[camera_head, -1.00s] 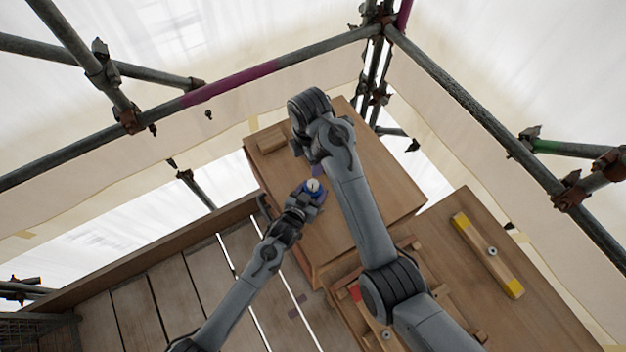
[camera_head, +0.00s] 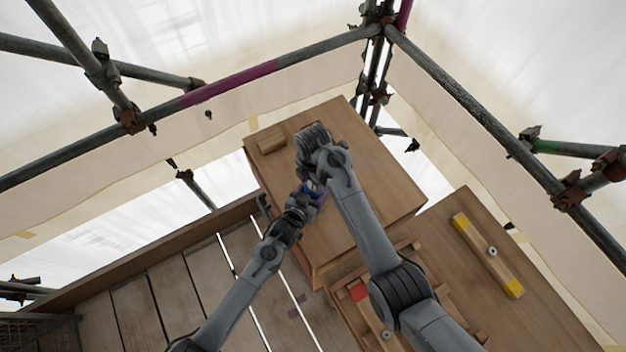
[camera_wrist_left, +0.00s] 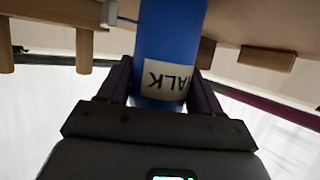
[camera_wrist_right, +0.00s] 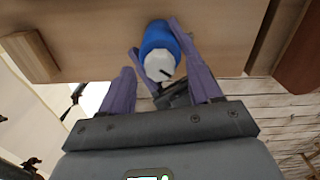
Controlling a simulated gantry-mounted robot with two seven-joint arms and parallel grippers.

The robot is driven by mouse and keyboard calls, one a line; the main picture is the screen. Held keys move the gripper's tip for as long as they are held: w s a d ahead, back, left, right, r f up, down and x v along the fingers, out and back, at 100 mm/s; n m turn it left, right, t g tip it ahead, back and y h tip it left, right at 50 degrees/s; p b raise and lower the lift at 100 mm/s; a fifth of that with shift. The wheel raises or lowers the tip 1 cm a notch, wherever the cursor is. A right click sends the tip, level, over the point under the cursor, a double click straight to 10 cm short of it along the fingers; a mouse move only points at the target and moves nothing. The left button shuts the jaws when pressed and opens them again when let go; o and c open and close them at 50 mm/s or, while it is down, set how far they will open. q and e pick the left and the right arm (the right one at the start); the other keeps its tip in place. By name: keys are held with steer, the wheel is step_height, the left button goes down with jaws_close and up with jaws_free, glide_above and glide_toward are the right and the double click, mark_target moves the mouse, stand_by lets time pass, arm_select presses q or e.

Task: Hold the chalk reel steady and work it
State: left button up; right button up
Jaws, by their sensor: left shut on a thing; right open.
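The chalk reel (camera_wrist_left: 170,40) is a blue cylinder with a pale label. My left gripper (camera_wrist_left: 160,78) is shut on it, a dark finger on each side. In the head view only a little blue of the reel (camera_head: 311,187) shows past my right wrist. In the right wrist view the reel (camera_wrist_right: 158,36) shows its whitish end cap (camera_wrist_right: 160,66) with a small dark bar. My right gripper (camera_wrist_right: 152,50) is open, its purple fingers on either side of the reel's capped end. I cannot tell whether they touch it.
A wooden board (camera_head: 385,185) lies under the grippers, with a small wooden block (camera_head: 271,143) at its far left. A yellow-ended level (camera_head: 488,255) lies on the right board. Scaffold tubes (camera_head: 480,115) surround the area. Planks (camera_head: 190,285) lie at lower left.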

steer(key=shift+f, duration=0.55)
steer(key=shift+c, duration=0.4)
steer(key=c, duration=1)
